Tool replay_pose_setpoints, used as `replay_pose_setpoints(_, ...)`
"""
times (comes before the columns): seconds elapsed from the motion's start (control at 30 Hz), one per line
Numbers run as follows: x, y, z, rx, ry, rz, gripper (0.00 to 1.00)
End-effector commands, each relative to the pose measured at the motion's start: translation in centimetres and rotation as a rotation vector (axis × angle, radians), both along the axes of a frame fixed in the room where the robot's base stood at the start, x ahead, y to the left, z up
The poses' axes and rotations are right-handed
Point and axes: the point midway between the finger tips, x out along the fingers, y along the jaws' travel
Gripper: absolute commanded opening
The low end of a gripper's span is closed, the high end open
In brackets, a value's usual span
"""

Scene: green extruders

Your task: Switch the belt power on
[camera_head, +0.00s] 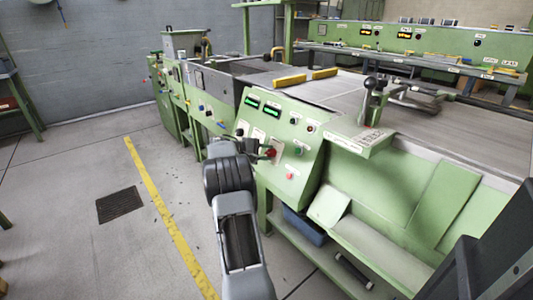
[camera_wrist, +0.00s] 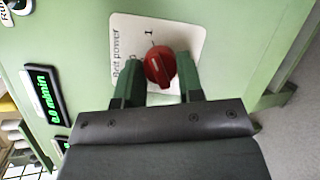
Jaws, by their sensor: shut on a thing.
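The red belt power knob (camera_wrist: 160,68) sits on a white plate (camera_wrist: 122,30) lettered "Belt power" on the green panel. In the wrist view an "I" mark shows on the plate just above the knob; I cannot tell surely which way the knob points. My gripper (camera_wrist: 161,72) is shut on the knob, one dark green finger on each side of it. In the head view the knob (camera_head: 270,152) shows small beside the end of my gripper (camera_head: 262,153), which partly hides its plate.
A green-lit speed display (camera_wrist: 43,92) is beside the plate. In the head view the sloped panel (camera_head: 288,112) also carries a red button (camera_head: 290,176) below right. A lever (camera_head: 371,95) stands further right. The floor left of the yellow line (camera_head: 160,200) is mostly clear.

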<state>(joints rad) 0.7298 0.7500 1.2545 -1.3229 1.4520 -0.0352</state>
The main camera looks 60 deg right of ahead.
Motion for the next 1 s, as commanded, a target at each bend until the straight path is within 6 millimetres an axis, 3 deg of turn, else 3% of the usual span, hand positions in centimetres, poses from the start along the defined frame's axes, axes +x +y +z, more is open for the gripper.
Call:
replay_pose_setpoints(0.27, -0.1, 0.1, -0.2, 0.005, 0.000, -0.005, 0.11)
replay_pose_setpoints(0.3, -0.1, 0.1, -0.2, 0.005, 0.000, -0.005, 0.35)
replay_pose_setpoints(0.57, -0.1, 0.0, -0.1, 0.003, 0.000, -0.003, 0.60)
replay_pose_setpoints(0.83, 0.1, 0.1, 0.0, 0.001, -0.001, 0.000, 0.60)
replay_pose_setpoints(1.0, 1.3, 1.4, 0.7, 0.001, -0.001, 0.003, 0.60)
